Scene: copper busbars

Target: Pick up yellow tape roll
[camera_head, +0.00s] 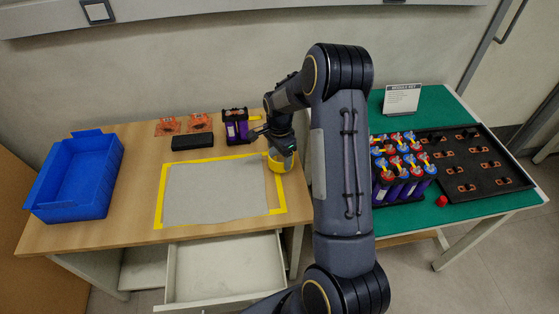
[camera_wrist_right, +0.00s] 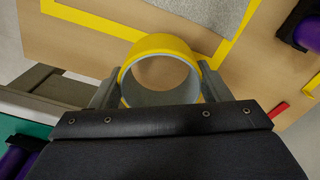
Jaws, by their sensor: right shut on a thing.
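The yellow tape roll (camera_head: 281,163) is at the right edge of the wooden table, by the corner of the yellow-bordered grey mat. In the right wrist view the roll (camera_wrist_right: 161,52) shows as a ring with a grey inner core. My right gripper (camera_head: 283,153) reaches down to it from above. In the wrist view the two fingers of my right gripper (camera_wrist_right: 160,88) press on opposite outer sides of the roll. I cannot tell whether the roll touches the table. My left gripper is not in view.
A blue bin (camera_head: 75,180) stands at the left of the wooden table (camera_head: 135,150). The grey mat (camera_head: 213,190) lies in front of a black box (camera_head: 192,141) and a purple module (camera_head: 236,125). A drawer (camera_head: 225,270) is open below. A green table (camera_head: 440,105) with several modules stands right.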

